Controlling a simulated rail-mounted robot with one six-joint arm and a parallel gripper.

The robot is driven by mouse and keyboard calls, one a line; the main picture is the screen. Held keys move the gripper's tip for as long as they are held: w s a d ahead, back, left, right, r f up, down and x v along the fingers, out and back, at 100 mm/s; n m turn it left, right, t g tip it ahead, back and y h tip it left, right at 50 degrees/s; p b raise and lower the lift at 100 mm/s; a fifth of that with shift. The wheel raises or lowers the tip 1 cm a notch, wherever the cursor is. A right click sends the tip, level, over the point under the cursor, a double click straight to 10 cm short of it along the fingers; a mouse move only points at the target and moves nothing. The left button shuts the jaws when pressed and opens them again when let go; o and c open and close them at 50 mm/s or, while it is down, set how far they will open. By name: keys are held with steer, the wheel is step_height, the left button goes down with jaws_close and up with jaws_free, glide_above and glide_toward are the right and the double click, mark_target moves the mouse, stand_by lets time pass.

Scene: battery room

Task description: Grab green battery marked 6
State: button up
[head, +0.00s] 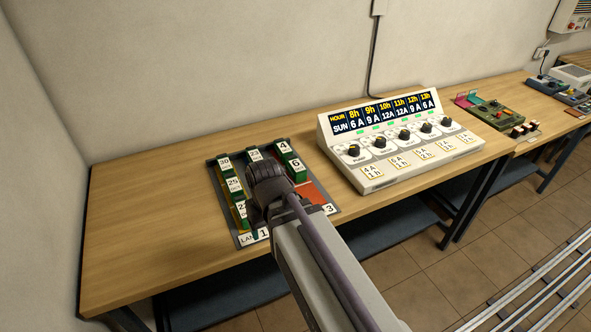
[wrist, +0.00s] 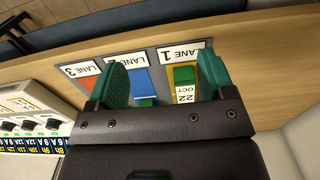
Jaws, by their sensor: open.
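Green batteries with white number labels stand in a grey lane tray (head: 247,241) on the wooden table. In the head view, a green battery whose label seems to read 6 (head: 296,166) is in the right lane, in front of one marked 4 (head: 284,147). My gripper (head: 268,185) is over the middle of the tray, to the left of that battery, and hides part of the tray. In the wrist view, my gripper (wrist: 161,62) is open with nothing held between its teal fingers. A battery labelled 22 OCT (wrist: 184,88) shows beside the finger on the right.
Batteries marked 30 (head: 224,163), 25 (head: 233,184) and 22 fill the left lane. One more label shows behind my gripper. The right lane has bare orange floor (head: 312,193) near its front. A white control panel (head: 385,175) stands right of the tray. The table's left end is clear.

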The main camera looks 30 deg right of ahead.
steer(key=w+d+m+t, duration=0.2)
steer(key=w+d+t, duration=0.1)
steer(key=w+d, duration=1.65)
steer(key=n+t, duration=0.2)
glide_toward(296, 164)
steer(key=shift+w+d+f, duration=0.1)
steer(key=shift+w+d, duration=0.05)
steer(key=shift+d, duration=0.05)
steer(key=shift+a+b, duration=0.15)
steer(key=shift+b, duration=0.15)
steer(key=b+x, duration=0.1)
steer(key=x, duration=0.1)
steer(key=b+x, duration=0.4)
steer(key=shift+s, duration=0.3)
steer(key=shift+g, duration=0.3)
steer(key=b+x, duration=0.5)
steer(key=shift+w+f, duration=0.1)
steer(key=shift+w, duration=0.15)
steer(key=shift+r, duration=0.25)
steer(key=c, duration=1.4)
